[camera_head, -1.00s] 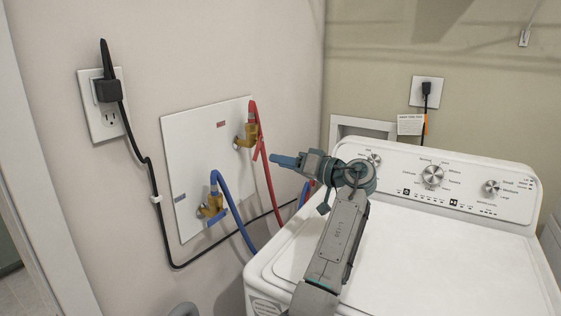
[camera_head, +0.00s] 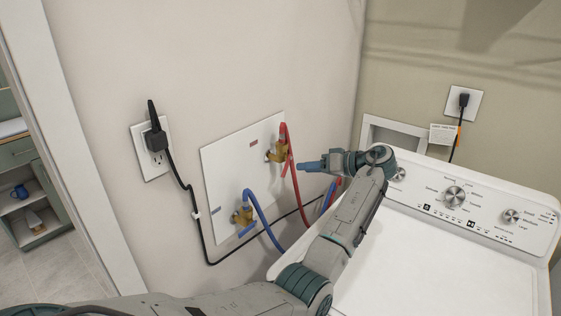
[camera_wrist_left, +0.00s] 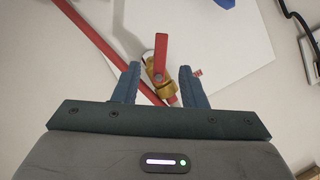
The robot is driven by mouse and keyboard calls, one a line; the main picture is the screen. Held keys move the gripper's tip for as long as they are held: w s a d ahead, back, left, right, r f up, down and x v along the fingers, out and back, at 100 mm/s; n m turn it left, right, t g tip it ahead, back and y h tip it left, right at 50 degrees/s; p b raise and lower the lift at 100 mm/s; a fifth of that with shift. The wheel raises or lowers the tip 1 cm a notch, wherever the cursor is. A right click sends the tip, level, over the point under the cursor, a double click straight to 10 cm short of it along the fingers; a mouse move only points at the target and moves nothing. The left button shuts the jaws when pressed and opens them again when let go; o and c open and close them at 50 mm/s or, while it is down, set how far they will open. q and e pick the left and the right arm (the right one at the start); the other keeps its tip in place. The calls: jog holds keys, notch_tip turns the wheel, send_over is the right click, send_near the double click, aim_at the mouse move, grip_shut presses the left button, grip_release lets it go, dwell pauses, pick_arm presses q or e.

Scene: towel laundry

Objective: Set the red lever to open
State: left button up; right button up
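The red lever (camera_head: 288,160) is on the upper brass valve (camera_head: 277,151) of the white wall panel (camera_head: 232,165), where a red hose attaches. In the left wrist view the red lever (camera_wrist_left: 161,54) points up the picture from the brass valve (camera_wrist_left: 160,80). My left gripper (camera_head: 300,166) is just right of the lever in the head view. In the wrist view my left gripper (camera_wrist_left: 160,78) is open, with the valve and the lower part of the lever appearing between its fingers. Contact with the lever does not show. My right gripper is out of view.
A lower brass valve (camera_head: 242,216) with a blue lever and blue hose (camera_head: 263,218) is on the same panel. The red hose (camera_head: 295,195) hangs near my gripper. A white washer (camera_head: 440,250) stands to the right. A black cord (camera_head: 190,195) runs down the wall.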

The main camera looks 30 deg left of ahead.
aim_at(287, 169)
pick_arm(q)
jog(key=p+x, duration=0.2)
jog(key=x, duration=0.2)
jog(key=p+x, duration=0.2)
jog(key=x, duration=0.2)
jog(key=shift+s+a, duration=0.1)
jog(key=shift+a, duration=0.35)
jog(key=shift+a+f, duration=0.25)
jog(key=shift+a, duration=0.2)
grip_shut()
